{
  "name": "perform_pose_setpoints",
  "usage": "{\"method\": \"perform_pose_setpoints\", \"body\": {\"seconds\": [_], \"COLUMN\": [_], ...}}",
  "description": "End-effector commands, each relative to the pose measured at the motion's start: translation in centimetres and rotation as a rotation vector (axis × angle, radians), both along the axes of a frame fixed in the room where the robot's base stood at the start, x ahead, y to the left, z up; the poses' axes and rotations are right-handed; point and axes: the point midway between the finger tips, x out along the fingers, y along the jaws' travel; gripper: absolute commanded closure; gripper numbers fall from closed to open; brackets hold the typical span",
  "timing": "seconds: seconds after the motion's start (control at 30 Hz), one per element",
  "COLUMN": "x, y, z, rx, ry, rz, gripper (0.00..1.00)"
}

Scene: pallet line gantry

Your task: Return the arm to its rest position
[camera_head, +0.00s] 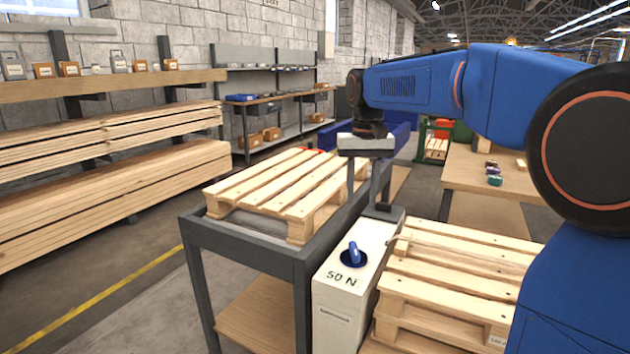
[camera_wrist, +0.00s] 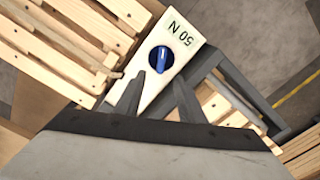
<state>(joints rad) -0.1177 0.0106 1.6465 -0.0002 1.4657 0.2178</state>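My blue arm (camera_head: 410,85) reaches from the right side of the head view toward the middle, and its gripper (camera_head: 366,195) points down. In the wrist view my gripper (camera_wrist: 158,80) has its two dark fingers apart with nothing held between them. The fingers are above the white box (camera_head: 330,300) marked "50 N", behind its blue knob (camera_head: 353,254) as seen from the head. The knob also shows beyond the fingertips in the wrist view (camera_wrist: 160,60). Whether the fingers touch the box cannot be told.
A wooden pallet (camera_head: 290,185) lies on a grey-framed table (camera_head: 250,247) left of the box. Stacked pallets (camera_head: 450,275) stand right of it. A workbench (camera_head: 485,178) with small items is behind them. Floor on the left (camera_head: 120,290) is clear.

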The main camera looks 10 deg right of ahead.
Motion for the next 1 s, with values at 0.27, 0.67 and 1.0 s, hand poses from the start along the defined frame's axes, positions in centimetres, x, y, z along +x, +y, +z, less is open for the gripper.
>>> {"method": "perform_pose_setpoints", "body": {"seconds": [0.27,0.67,1.0], "x": [-7.5,-18.2,-26.6], "y": [-2.1,-4.4,-5.7], "z": [-0.7,-4.8,-10.5], "rx": [0.005,0.003,-0.009], "ry": [-0.083,-0.209,-0.314], "rz": [0.020,0.052,0.079], "gripper": [0.64,0.64,0.64]}}
